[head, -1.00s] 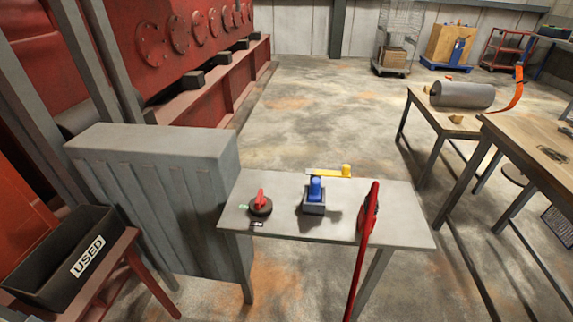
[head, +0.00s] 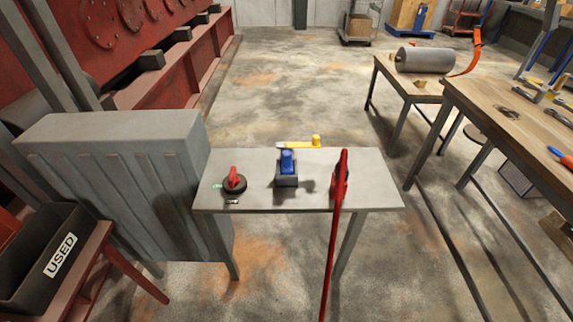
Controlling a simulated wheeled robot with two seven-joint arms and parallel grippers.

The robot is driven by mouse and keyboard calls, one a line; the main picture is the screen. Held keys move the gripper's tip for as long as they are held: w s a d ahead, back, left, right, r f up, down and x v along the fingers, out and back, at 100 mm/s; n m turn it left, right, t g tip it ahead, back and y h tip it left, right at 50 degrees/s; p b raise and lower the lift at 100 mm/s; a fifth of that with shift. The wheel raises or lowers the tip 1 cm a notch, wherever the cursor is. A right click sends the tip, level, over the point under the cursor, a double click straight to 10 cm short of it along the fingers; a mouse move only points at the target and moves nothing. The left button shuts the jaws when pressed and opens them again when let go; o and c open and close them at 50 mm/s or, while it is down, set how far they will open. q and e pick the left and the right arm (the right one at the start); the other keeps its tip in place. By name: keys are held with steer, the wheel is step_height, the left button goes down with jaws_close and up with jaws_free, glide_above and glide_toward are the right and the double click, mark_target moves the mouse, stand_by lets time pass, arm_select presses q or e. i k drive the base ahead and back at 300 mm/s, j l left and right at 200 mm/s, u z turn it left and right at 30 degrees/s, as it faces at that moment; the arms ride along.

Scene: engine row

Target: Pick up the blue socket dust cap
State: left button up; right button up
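A blue cap-like piece (head: 287,159), which looks like the socket dust cap, sits upright on a dark grey box-shaped socket (head: 287,180). The socket stands near the middle of the small grey table (head: 375,196) in front of me. Neither of my grippers shows in the head view, and nothing is touching the blue piece.
A grey cabinet (head: 110,180) adjoins the left side. Wooden workbenches (head: 510,120) stand at right.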

mark_target(288, 168)
steer(key=k+z, duration=0.1)
steer(key=z, duration=0.35)
steer(key=k+l+z, duration=0.1)
steer(key=z, duration=0.35)
steer(key=k+l+z, duration=0.1)
steer(key=z, duration=0.35)
